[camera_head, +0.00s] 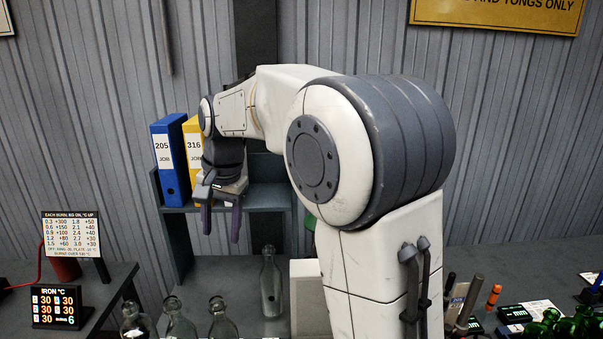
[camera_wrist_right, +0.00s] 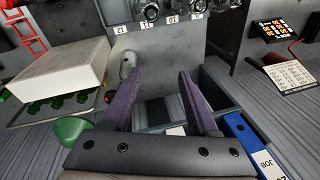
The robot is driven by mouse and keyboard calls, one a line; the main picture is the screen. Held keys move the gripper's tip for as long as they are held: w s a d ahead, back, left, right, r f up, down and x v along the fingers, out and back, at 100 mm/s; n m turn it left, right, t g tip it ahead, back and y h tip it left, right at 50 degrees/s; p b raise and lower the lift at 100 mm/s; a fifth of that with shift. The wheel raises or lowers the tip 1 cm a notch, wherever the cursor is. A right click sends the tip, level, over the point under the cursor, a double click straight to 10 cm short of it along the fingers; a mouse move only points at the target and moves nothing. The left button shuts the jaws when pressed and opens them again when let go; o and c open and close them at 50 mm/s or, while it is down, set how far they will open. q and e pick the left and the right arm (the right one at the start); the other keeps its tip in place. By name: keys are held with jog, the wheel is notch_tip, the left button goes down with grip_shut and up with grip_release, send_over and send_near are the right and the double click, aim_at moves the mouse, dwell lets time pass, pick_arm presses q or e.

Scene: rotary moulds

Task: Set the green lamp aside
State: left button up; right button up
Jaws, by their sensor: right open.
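A green rounded shape, which looks like the shade of the green lamp (camera_wrist_right: 72,130), shows in the right wrist view, left of my gripper's fingers and partly cut off by the gripper body. In the head view only a small green sliver (camera_head: 310,222) shows beside my arm; the rest is hidden. My right gripper (camera_head: 221,212) is open and empty, fingers pointing down, above the bench in front of the shelf. Its two purple fingers also show in the right wrist view (camera_wrist_right: 155,88), apart from the green shape. My left gripper is not in view.
A clear bottle (camera_head: 270,283) stands on the bench beside a white box (camera_head: 308,300). Several clear bottles (camera_head: 178,318) are at the front. A shelf (camera_head: 262,197) holds blue (camera_head: 170,160) and yellow (camera_head: 193,145) binders. Green glass pieces (camera_head: 565,325) lie at right.

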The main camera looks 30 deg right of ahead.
jog(key=w+d+r+m+h+p, duration=0.1)
jog(key=w+d+r+m, duration=0.2)
jog(key=d, duration=0.7)
jog(key=d+r+m+t, duration=0.1)
jog(key=d+r+m, duration=0.2)
jog(key=d+m, duration=0.5)
jog(key=w+d+r+m+h+p, duration=0.1)
jog(key=w+d+r+m, duration=0.15)
jog(key=d, duration=0.85)
jog(key=x, duration=0.4)
jog(key=p+x, duration=0.1)
jog(key=x, duration=0.4)
jog(key=shift+s+d+f, duration=0.2)
jog(key=shift+c, duration=0.3)
grip_shut()
jog(key=shift+r, duration=0.1)
